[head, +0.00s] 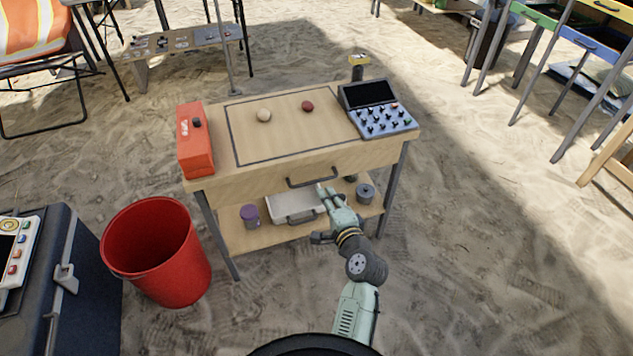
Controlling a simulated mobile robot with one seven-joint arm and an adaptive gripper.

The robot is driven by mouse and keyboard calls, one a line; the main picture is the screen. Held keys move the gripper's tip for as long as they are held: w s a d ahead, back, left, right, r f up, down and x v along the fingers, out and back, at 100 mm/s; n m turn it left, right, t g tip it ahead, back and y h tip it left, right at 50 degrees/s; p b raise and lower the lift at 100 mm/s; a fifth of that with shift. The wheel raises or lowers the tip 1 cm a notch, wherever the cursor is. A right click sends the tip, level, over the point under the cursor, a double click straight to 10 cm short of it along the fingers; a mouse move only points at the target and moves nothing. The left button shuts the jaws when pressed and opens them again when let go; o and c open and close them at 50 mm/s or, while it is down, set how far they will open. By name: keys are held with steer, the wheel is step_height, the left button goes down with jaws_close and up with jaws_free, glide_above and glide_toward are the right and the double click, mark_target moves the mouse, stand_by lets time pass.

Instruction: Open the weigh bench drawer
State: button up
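The weigh bench (225,165) is a light wooden table with grey legs. Its drawer front (260,178) looks flush with the bench, so the drawer appears closed. A dark bar handle (312,180) runs across the drawer front. My gripper (326,190) is just below the right part of the handle, with its fingers pointing up toward it. The fingertips are small here, and I cannot tell whether they touch the handle or how far apart they are.
The lower shelf (238,240) holds a white tray (285,204), purple-lidded jar (250,215) and grey pot (365,192). A red bucket (185,275) stands left.

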mark_target(317, 182)
steer(key=x, duration=0.9)
steer(key=shift+p, duration=0.35)
steer(key=shift+r, duration=0.1)
steer(key=shift+c, duration=0.4)
steer(key=shift+s, duration=0.1)
jaws_close()
